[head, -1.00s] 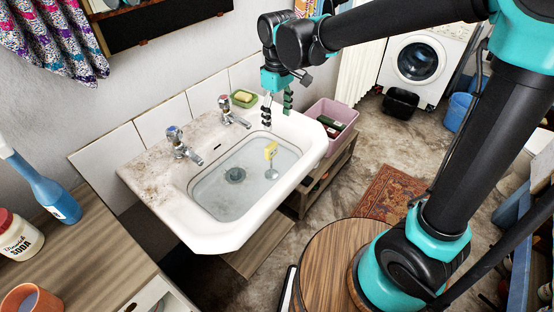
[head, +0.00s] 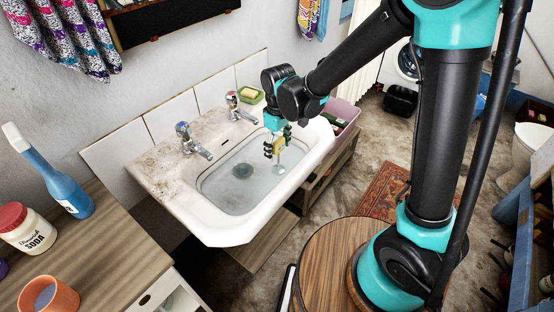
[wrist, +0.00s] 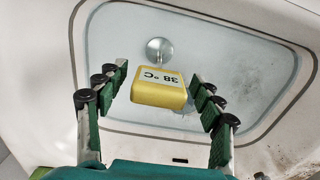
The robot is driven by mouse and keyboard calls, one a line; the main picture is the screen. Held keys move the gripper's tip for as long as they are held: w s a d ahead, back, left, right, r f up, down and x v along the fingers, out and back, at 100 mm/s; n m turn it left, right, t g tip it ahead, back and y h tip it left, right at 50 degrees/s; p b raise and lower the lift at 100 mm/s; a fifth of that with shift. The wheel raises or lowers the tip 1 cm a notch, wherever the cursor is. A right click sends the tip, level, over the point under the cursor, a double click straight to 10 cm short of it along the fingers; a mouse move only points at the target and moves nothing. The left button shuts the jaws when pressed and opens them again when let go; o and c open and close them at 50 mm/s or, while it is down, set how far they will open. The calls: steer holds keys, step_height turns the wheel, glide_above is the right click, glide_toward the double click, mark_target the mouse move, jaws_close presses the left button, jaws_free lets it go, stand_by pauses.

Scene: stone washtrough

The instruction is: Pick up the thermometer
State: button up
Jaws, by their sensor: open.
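The thermometer (wrist: 158,88) has a yellow block marked "38 °C" and a round metal disc beyond it. In the head view its yellow block (head: 276,146) shows in the basin at the right side, partly covered by my fingers. My gripper (head: 277,147) is down at the basin with its fingers on either side of the yellow block. In the wrist view my gripper (wrist: 165,85) is open, and the block lies between the two green fingers with a gap on each side.
The white sink (head: 225,236) holds water, with a drain (head: 243,171) at its bottom. Two taps (head: 190,142) stand along the back rim. A green soap dish (head: 250,96) sits at the back corner. A pink crate (head: 343,110) stands right of the sink.

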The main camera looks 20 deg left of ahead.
steer(key=shift+d+f, duration=0.1)
steer(key=shift+f, duration=0.45)
steer(key=c, duration=1.5)
steer(key=shift+r, duration=0.15)
step_height(320, 180, up, 20)
steer(key=shift+f, duration=0.1)
